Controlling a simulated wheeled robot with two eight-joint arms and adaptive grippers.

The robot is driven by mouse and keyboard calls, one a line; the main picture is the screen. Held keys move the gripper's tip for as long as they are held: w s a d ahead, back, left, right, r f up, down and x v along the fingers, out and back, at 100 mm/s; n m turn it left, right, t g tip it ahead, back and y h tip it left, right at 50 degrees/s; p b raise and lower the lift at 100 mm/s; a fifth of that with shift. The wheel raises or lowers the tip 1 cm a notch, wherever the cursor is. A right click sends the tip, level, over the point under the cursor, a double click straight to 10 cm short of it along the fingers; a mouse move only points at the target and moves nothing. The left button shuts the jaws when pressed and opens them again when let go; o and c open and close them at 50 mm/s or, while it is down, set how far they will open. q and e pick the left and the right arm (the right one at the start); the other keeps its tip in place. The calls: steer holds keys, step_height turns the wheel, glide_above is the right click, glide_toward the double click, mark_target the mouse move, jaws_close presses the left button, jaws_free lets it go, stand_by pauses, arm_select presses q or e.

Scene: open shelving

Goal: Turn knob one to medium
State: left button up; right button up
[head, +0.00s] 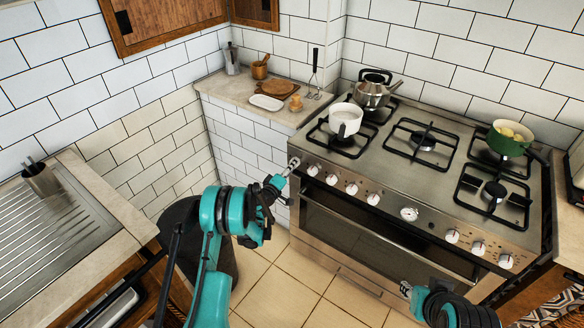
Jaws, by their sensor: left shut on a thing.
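The stove front (430,223) carries a row of several knobs. The leftmost knob (295,162), which I take as knob one, sits at the left end of the panel. My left gripper (288,169) reaches it from the lower left and is shut on it, its fingers hiding part of the knob. The knob's pointer and setting are too small to read. The neighbouring knob (312,170) is just to the right, apart from the fingers. My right gripper (405,289) is low in front of the oven, away from the knobs; its fingers are too small to tell open or shut.
The counter (240,92) left of the stove holds boards and a moka pot (232,60). A dark bin (180,222) stands below. The tiled floor (290,290) is clear.

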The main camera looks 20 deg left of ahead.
arm_select(q)
steer(key=n, duration=0.6)
steer(key=n+g+h, duration=0.1)
steer(key=n, duration=0.4)
steer(key=n+h, duration=0.1)
steer(key=n, duration=0.5)
steer(key=shift+w+a+r+n+g, duration=0.1)
steer(key=shift+a+r+n+g, duration=0.1)
steer(key=shift+a+n+g, duration=0.15)
stand_by(0.5)
steer(key=o, duration=1.2)
steer(key=v, duration=1.2)
